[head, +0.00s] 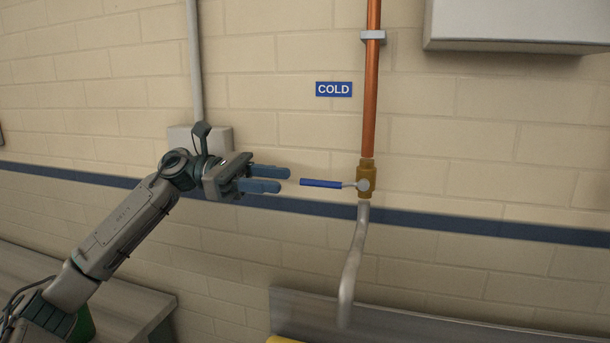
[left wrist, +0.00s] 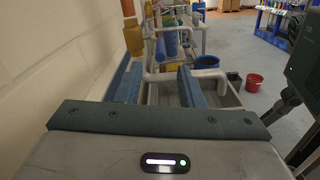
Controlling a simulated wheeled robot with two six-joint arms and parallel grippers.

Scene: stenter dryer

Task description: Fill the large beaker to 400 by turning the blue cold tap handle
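The blue cold tap handle (head: 321,183) lies level, pointing left from the brass valve (head: 366,180) in the head view. A bent grey spout (head: 351,265) hangs below the valve. My left gripper (head: 277,179) is open and empty, just left of the handle's free end, with a small gap between. Its two blue fingers also stand apart in the left wrist view (left wrist: 160,86). The brass valve (left wrist: 133,38) shows beyond them there. The large beaker cannot be made out, and my right gripper is not in view.
A COLD sign (head: 333,89) is on the wall beside the copper pipe (head: 371,90). A metal back edge (head: 440,325) runs below the spout. A grey bench (head: 120,312) is at lower left. A red bucket (left wrist: 254,82) stands on the floor in the left wrist view.

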